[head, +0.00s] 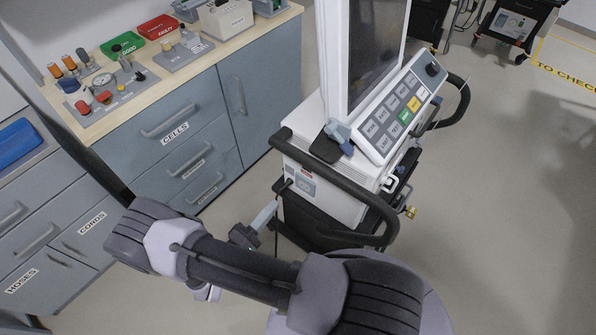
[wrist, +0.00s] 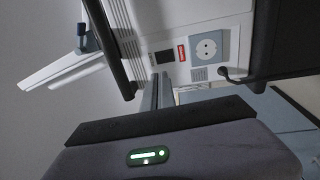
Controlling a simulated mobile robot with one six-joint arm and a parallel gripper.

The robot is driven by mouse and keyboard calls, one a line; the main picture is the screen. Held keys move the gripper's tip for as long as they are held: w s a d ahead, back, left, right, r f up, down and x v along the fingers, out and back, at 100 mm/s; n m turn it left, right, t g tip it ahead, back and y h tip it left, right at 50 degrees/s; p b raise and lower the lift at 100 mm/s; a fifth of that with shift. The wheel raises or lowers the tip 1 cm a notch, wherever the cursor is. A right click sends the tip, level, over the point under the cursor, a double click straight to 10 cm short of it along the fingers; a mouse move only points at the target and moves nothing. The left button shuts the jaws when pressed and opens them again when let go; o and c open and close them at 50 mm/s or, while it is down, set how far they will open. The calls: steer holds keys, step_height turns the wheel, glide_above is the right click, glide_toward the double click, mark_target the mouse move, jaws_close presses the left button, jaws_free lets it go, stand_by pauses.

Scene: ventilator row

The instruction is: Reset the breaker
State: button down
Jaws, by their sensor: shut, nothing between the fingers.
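The ventilator (head: 322,192) is a white cart unit with a screen and keypad. Its side panel (head: 300,179) faces my gripper. In the wrist view the panel carries a dark rectangular part (wrist: 164,57), which may be the breaker, a red label (wrist: 181,52) and a round socket (wrist: 207,47). I cannot read the position of any switch. My gripper (head: 272,208) is shut and empty, in front of the panel. In the wrist view its fingertips (wrist: 160,76) point at the panel just below the dark part. I cannot tell whether they touch it.
A black handle rail (head: 340,185) curves around the ventilator above the panel. A dark cord (wrist: 232,76) runs beside the socket. A drawer bench (head: 185,125) with trays and parts stands at left. Open floor (head: 500,210) lies at right.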

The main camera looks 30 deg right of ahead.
steer(key=b+x, duration=0.2)
steer(key=x, duration=1.1)
steer(key=shift+d+b, duration=0.25)
steer(key=shift+b, duration=0.1)
steer(key=shift+w, duration=0.1)
